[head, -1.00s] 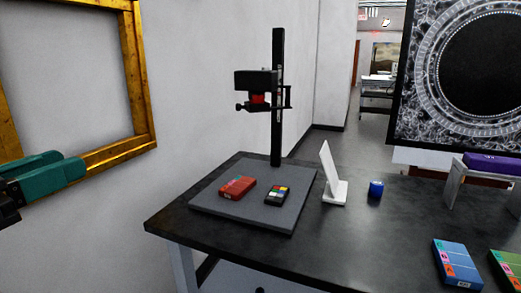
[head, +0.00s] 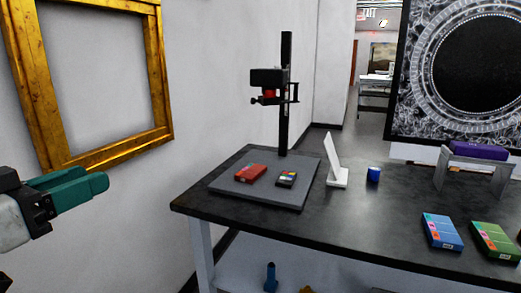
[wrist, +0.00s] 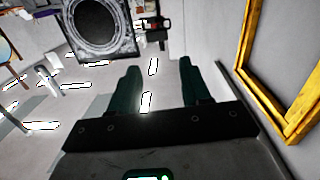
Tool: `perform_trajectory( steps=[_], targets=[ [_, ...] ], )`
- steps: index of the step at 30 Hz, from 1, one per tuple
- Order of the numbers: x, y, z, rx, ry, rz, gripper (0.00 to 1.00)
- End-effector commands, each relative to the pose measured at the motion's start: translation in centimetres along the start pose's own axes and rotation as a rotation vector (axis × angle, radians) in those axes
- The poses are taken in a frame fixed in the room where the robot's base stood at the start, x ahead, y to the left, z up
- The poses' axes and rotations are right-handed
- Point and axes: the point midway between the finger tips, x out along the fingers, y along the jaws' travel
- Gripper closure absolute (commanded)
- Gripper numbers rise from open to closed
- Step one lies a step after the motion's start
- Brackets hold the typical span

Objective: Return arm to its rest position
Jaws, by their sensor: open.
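My gripper (head: 88,184) is at the left of the head view, with teal fingers pointing right. It is in front of the white wall, below the gold frame and well left of the table. In the wrist view my gripper (wrist: 158,85) shows two teal fingers apart, with nothing between them. Beyond the fingers is grey floor. The rest of my arm is mostly out of view.
A gilt frame (head: 50,115) hangs on the wall close above my gripper. Floor between wall and table is clear.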

Motion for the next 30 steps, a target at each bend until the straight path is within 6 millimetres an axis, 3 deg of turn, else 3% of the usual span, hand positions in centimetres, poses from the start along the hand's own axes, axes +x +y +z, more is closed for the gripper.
perform_trajectory(
  steps=[8, 14, 16, 20, 24, 30],
  targets=[
    [4.0, 2.0, 4.9, -0.067, -0.092, 0.018, 0.53],
    [8.2, 5.1, 10.7, -0.139, -0.206, 0.037, 0.53],
    [10.2, 7.0, 13.6, -0.173, -0.266, 0.046, 0.53],
    [13.8, 11.9, 20.1, -0.242, -0.405, 0.06, 0.53],
    [16.7, 18.1, 27.0, -0.302, -0.563, 0.063, 0.53],
    [18.0, 28.4, 36.3, -0.355, -0.796, 0.051, 0.53]
  ],
)
